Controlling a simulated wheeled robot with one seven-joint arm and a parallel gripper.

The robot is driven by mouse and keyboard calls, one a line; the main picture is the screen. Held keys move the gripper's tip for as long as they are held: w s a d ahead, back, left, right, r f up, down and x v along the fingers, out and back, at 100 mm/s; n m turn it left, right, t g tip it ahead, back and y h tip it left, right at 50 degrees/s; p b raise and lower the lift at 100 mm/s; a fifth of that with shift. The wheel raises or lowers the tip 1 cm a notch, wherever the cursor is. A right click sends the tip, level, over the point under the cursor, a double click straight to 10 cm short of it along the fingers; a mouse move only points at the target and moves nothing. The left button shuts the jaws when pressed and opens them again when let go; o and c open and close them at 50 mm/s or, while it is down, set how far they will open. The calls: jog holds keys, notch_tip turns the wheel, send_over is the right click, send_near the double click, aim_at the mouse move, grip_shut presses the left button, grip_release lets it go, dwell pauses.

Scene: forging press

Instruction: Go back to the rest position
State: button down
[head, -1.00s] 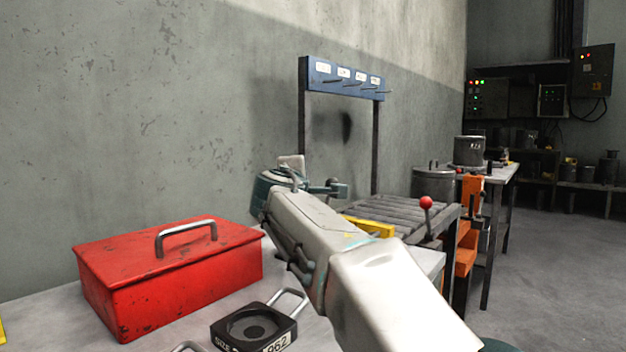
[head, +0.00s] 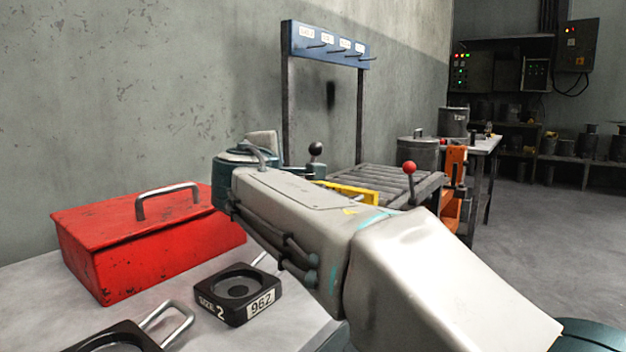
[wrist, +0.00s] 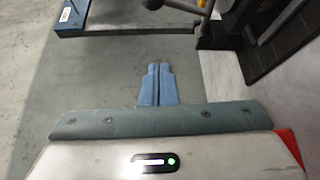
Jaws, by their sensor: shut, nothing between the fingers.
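My gripper (wrist: 158,84) shows in the wrist view, its two blue fingers together with nothing between them. It hangs in the air, apart from anything, with grey wall or floor behind it.
Behind my arm stand a blue hook rack (head: 328,45) and a roller table (head: 385,183). Open floor (head: 520,235) lies at right.

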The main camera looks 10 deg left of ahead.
jog(key=s+d+m+g+h+p, duration=0.2)
jog(key=d+m+g+p, duration=0.25)
jog(key=d+p, duration=0.65)
jog(key=s+d+m+g+h+p, duration=0.1)
jog(key=d+m+g+h+p, duration=0.35)
jog(key=d, duration=1.05)
jog(key=s+d+m+g+y+p, duration=0.2)
jog(key=s+d+m+p, duration=0.2)
jog(key=s+p, duration=0.6)
jog(key=s+d+m+g+y+p, duration=0.2)
jog(key=s+d+m+p, duration=0.3)
jog(key=s+p, duration=0.6)
jog(key=shift+s+d+m+g, duration=0.2)
jog(key=shift+s+m+g, duration=0.5)
jog(key=shift+s+m, duration=0.5)
jog(key=shift+w, duration=0.1)
